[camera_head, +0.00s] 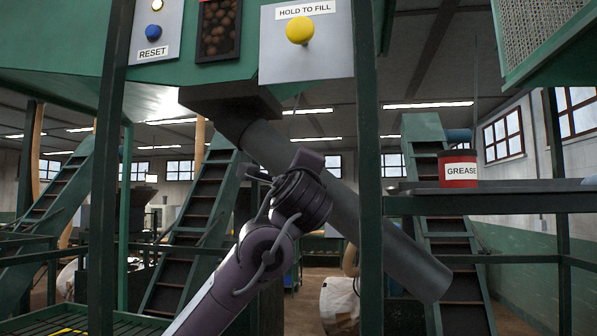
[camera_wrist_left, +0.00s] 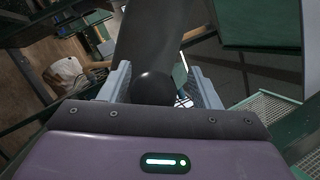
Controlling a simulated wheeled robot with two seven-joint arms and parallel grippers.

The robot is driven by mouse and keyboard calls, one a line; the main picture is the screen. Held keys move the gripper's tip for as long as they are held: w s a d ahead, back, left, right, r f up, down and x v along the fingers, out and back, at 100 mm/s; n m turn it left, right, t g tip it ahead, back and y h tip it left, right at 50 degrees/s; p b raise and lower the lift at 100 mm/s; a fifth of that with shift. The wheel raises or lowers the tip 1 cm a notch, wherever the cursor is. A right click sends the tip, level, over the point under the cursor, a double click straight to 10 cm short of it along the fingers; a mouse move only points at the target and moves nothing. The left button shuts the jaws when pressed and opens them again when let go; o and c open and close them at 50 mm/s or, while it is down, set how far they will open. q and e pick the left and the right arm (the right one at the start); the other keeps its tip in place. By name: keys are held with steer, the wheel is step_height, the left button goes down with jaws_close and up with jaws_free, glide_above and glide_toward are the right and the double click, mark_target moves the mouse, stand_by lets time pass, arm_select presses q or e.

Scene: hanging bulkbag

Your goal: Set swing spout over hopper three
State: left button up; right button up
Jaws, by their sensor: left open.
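The swing spout (camera_head: 385,242) is a long dark grey tube. It hangs from a dark outlet (camera_head: 232,100) under the green machine and slants down to the right, its lower end out past the green post. My left gripper (camera_head: 306,160) overlaps the spout's upper half in the head view; its fingers are mostly hidden there. In the left wrist view the open fingers of the gripper (camera_wrist_left: 162,82) stand on both sides of a dark round knob (camera_wrist_left: 153,88), with the dark tube (camera_wrist_left: 150,40) behind it. Contact cannot be told. No hopper labelled three can be made out. My right gripper is not in view.
A green post (camera_head: 368,150) stands close right of my arm, across the spout. The panel above has a yellow hold-to-fill button (camera_head: 299,30) and a blue reset button (camera_head: 153,32). A red grease tin (camera_head: 458,169) stands on a shelf (camera_head: 500,187) at right. Stepped conveyors (camera_head: 188,225) stand behind.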

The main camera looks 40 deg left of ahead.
arm_select(q)
steer(key=shift+s+f, duration=0.1)
steer(key=shift+s+d+f, duration=0.15)
steer(key=shift+d, duration=0.05)
steer(key=b+v, duration=0.3)
steer(key=v, duration=0.4)
steer(key=shift+d, duration=0.1)
